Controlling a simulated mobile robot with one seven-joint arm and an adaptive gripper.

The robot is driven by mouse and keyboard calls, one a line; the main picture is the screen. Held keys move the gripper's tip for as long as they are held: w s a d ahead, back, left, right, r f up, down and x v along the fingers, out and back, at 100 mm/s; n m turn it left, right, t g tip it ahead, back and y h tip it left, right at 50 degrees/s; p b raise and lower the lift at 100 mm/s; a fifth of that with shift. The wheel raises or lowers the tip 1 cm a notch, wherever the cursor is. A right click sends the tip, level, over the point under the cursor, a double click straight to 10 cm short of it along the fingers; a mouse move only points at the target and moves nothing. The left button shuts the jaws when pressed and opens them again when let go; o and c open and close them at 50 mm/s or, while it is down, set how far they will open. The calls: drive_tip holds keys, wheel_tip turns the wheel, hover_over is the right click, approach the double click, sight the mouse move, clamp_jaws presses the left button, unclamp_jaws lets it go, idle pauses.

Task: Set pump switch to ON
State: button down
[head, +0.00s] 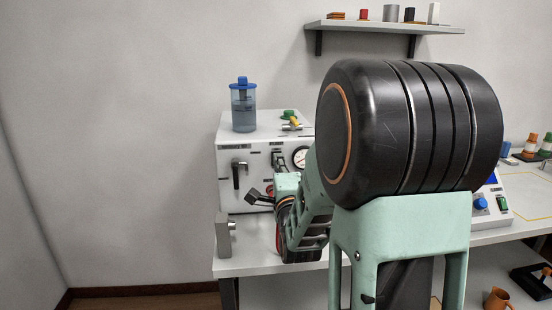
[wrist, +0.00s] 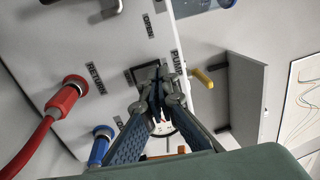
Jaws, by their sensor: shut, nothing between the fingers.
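The white pump unit (head: 228,160) stands on the bench left of my arm in the head view. The pump switch (wrist: 143,72) is a dark rocker in a dark frame on its front panel, beside the "PUMP" label (wrist: 178,62), in the wrist view. My gripper (wrist: 160,90) is shut and empty, its fingertips at the switch and partly covering it. I cannot tell whether they touch it or which way the switch is set. In the head view my arm hides part of the panel.
A red connector with a hose (wrist: 62,100) and a blue connector (wrist: 98,150) stick out of the panel near my fingers. A black handle (head: 238,175) and a gauge (head: 300,157) are on the front. A blue-capped reservoir (head: 243,108) stands on top.

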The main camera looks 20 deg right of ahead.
drive_tip(key=shift+w, duration=0.25)
drive_tip(key=shift+r, duration=0.15)
